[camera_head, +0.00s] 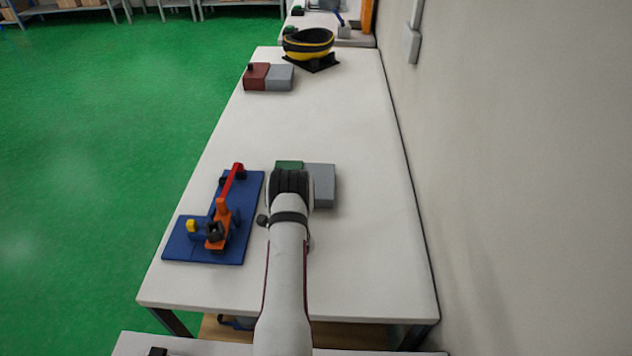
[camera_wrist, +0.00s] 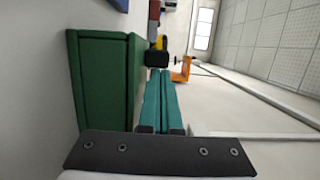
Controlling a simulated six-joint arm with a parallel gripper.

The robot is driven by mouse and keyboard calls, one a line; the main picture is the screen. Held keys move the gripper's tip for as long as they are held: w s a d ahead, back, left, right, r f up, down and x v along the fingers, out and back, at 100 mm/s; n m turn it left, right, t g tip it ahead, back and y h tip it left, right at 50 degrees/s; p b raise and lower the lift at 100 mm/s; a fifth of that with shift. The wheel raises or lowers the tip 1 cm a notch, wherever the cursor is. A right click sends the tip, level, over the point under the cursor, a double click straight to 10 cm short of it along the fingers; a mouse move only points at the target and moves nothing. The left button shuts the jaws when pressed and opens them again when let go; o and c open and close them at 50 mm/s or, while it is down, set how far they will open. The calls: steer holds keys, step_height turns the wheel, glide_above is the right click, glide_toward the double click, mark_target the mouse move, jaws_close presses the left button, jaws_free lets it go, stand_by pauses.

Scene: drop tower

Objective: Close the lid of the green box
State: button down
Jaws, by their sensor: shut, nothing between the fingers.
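The green box (camera_head: 288,164) is on the table in the head view, with a grey block-like part (camera_head: 323,186) against its right side. My arm and wrist hide most of the green part there. In the wrist view the green box (camera_wrist: 97,88) fills the left, showing a flat green face with a raised edge. I cannot tell which part is the lid or how far it stands open. My gripper (camera_wrist: 159,76) has teal fingers, shut together and empty, beside the box. I cannot tell whether they touch it. The fingertips are hidden in the head view.
A blue board (camera_head: 251,205) with an orange, red and yellow model stands left of my arm. A red and grey box (camera_head: 257,77) and a black and yellow bowl-like thing (camera_head: 308,41) are farther back. The table (camera_head: 350,110) is clear between. A wall is on the right.

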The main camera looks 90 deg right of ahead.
steer(key=s, duration=0.4)
steer(key=shift+s, duration=0.15)
steer(key=v, duration=1)
steer(key=w+a+r+n+t+y, duration=0.3)
steer(key=w+r+t, duration=0.3)
steer(key=w, duration=0.5)
steer(key=w+a+r+n+t+y, duration=0.35)
steer(key=w+r+t, duration=0.25)
steer(key=w, duration=0.5)
steer(key=w+a+r+n+t+y, duration=0.3)
steer(key=w+a+r+n+y, duration=0.25)
steer(key=w+a+y, duration=0.65)
steer(key=a+r+n+g+y, duration=0.3)
steer(key=a+n+g+y, duration=0.15)
steer(key=a, duration=0.85)
steer(key=a+r+n+g+y, duration=0.2)
steer(key=a+n+g+y, duration=0.3)
steer(key=a, duration=0.8)
steer(key=s+a+f+n+g, duration=0.1)
steer(key=s+a+n+g, duration=0.2)
steer(key=s+a+g, duration=0.75)
steer(key=s+f+n+h, duration=0.3)
steer(key=s+h, duration=0.5)
steer(key=s, duration=0.3)
steer(key=shift+s+d+f+h, duration=0.2)
steer(key=shift+s+d+h, duration=0.2)
